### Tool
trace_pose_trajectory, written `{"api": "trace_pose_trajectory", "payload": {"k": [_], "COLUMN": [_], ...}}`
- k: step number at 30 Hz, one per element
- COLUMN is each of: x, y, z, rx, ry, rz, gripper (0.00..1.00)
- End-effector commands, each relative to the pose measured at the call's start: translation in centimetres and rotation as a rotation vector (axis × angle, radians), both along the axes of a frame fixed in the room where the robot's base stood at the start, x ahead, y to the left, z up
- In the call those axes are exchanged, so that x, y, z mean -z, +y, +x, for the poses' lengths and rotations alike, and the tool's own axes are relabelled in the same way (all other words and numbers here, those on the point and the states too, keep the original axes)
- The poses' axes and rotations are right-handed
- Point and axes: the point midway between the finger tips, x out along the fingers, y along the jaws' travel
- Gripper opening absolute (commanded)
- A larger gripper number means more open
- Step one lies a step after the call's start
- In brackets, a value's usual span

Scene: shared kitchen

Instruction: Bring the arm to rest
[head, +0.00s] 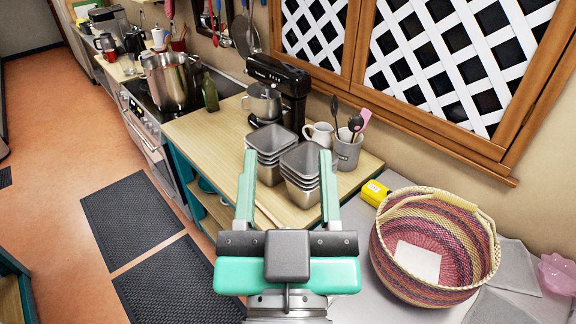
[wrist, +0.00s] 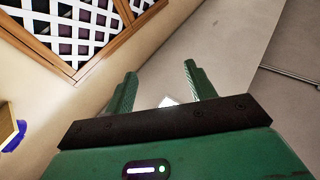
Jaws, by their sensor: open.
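My gripper (head: 288,158) is in the middle of the head view, with two green fingers spread wide apart and nothing held. It lines up in that view with two stacks of square metal tins on the wooden counter; how far it is from them is hard to tell. In the wrist view my gripper (wrist: 160,72) shows both fingers apart, with wall, lattice window and a plain grey surface beyond. A small white patch shows between the finger bases there.
The metal tins (head: 301,174), a grey utensil crock (head: 347,151) and a black stand mixer (head: 291,85) stand on the wooden counter (head: 205,130). A striped woven basket (head: 436,245) is at right. A steel pot (head: 172,82) is on the stove.

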Motion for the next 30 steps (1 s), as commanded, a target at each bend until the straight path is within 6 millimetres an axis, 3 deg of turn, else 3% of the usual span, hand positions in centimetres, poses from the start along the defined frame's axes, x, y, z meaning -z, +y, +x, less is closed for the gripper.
{"api": "trace_pose_trajectory", "payload": {"k": [1,4,7,16,19,25,30], "x": [-3.2,-7.1,-8.5,-9.1,-11.6,-18.4,-18.1], "y": [0.0,-0.1,-0.1,-0.1,0.0,0.1,0.2], "z": [-1.2,-3.0,-3.8,-3.8,-3.8,-3.7,-3.7], "rx": [0.001,0.002,0.004,0.002,-0.001,-0.014,-0.017], "ry": [-0.087,-0.202,-0.243,-0.242,-0.242,-0.240,-0.238], "rz": [-0.003,-0.006,-0.008,-0.006,-0.002,0.012,0.017], "gripper": [0.55,0.55,0.55,0.55,0.55,0.55,0.55]}}
